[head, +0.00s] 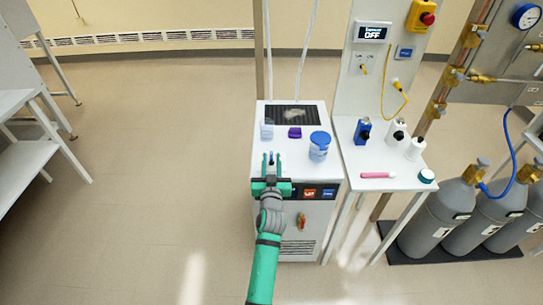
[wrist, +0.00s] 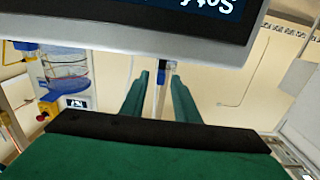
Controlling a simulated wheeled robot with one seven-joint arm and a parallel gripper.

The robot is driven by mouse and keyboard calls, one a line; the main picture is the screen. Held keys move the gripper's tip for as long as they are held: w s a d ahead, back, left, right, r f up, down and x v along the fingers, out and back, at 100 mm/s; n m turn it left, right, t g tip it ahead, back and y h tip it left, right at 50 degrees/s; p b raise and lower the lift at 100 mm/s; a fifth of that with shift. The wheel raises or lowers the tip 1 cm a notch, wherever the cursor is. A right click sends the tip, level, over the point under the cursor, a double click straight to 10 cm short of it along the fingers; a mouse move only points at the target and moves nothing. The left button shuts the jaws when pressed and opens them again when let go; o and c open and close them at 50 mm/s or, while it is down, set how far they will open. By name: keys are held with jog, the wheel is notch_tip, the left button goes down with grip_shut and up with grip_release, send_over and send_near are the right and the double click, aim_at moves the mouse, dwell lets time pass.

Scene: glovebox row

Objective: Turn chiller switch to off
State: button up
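The chiller appears to be the white cabinet (head: 262,190) in the head view. Its upper front has a dark panel (head: 296,191) with red and blue labels, partly hidden by my gripper. A small red-and-yellow part (head: 301,221), possibly the switch, sits lower on the front, right of my arm; its setting is too small to read. My gripper (head: 271,163) is in front of the cabinet's upper front edge. In the wrist view its green fingers (wrist: 160,88) stand apart. A slim grey piece with a blue end (wrist: 161,78) shows between them; I cannot tell whether they touch it.
A blue-lidded jar (head: 319,147) and a purple item (head: 295,132) stand on the cabinet. A side table (head: 400,184) with bottles is at right, beside grey gas cylinders (head: 435,212). A wall display (head: 372,33) reads OFF. The floor at left is clear.

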jog(key=shift+w, duration=1.35)
grip_shut()
